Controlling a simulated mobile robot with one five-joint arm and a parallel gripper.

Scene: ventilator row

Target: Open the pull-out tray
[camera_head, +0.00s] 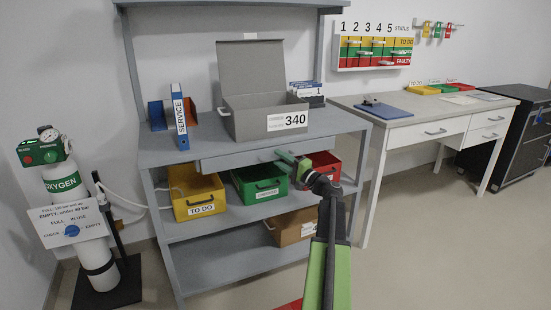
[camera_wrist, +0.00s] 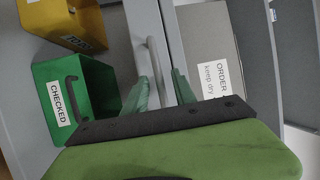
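The pull-out tray (camera_head: 232,161) is a grey panel just under the top of the grey workbench, and it appears closed or nearly so. In the wrist view its light bar handle (camera_wrist: 155,62) runs up the picture. My gripper (camera_head: 281,154) reaches the tray front at its middle. In the wrist view my gripper (camera_wrist: 160,80) has its two green fingers apart, one on each side of the handle's line. I cannot tell whether either finger touches it. In the head view my fingers hide most of the handle.
Below the tray stand a yellow bin (camera_head: 196,193), a green bin (camera_head: 258,184), a red bin (camera_head: 326,163) and a brown box (camera_head: 291,228). A grey open box (camera_head: 262,118) stands on the bench. An oxygen cylinder (camera_head: 66,185) is at left, a desk (camera_head: 424,127) at right. Floor is clear at lower right.

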